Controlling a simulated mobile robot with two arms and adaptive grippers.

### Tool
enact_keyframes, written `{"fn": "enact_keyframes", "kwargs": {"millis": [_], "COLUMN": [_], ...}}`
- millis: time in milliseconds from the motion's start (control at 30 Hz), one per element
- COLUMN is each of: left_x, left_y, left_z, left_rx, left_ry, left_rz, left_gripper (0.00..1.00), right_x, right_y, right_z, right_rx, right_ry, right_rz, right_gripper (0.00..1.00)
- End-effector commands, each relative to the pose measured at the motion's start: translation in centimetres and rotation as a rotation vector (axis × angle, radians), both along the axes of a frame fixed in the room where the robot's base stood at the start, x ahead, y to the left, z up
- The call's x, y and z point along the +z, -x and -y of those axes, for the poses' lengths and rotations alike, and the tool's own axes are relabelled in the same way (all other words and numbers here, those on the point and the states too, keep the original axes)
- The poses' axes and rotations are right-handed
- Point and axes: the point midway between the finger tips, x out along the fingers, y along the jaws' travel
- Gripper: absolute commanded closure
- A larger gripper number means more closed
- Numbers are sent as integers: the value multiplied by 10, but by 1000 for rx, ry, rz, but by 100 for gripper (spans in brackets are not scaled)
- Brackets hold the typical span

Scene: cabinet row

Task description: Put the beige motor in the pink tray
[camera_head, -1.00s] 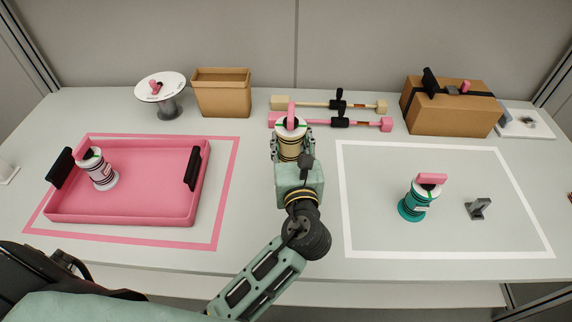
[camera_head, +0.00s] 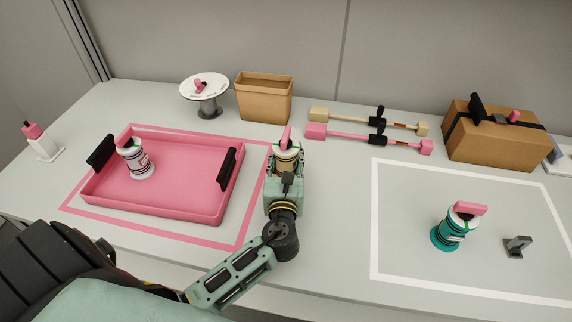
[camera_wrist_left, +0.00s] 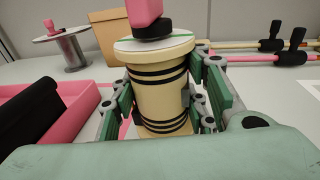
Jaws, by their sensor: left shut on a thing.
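The beige motor (camera_head: 287,158) has black bands, a white top and a pink piece on it. My left gripper (camera_head: 285,165) is shut on it and holds it upright, just right of the pink tray. In the left wrist view the beige motor (camera_wrist_left: 158,88) stands between the green finger pads. The pink tray (camera_head: 190,205) lies at the left with black handles at both ends. A white motor (camera_head: 137,160) stands in its left part; the rest of its floor is bare. The right gripper is not in view.
A teal motor (camera_head: 452,228) and a grey bracket (camera_head: 518,246) are inside the white outline at the right. At the back stand a round stand (camera_head: 205,92), an open brown box (camera_head: 264,97), two long bars and a strapped carton (camera_head: 497,138).

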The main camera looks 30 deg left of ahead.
Motion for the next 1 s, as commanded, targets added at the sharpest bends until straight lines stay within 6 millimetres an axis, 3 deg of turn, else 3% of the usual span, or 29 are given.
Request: {"fn": "enact_keyframes", "kwargs": {"millis": [133,500,533,733,1000], "left_x": [-16,-19,-21,-20,-20], "left_y": [-1,-1,0,0,0], "left_z": [0,1,1,1,1], "left_rx": [-1,-1,-1,-1,-1], "left_ry": [-1,-1,0,1,0], "left_rz": [4,4,1,0,1], "left_gripper": [100,100,57,40,39], "right_x": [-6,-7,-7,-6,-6], "right_y": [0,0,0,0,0], "right_z": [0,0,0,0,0], "right_rx": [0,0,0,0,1], "right_ry": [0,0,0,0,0], "right_rz": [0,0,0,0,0], "right_gripper": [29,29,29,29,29]}}
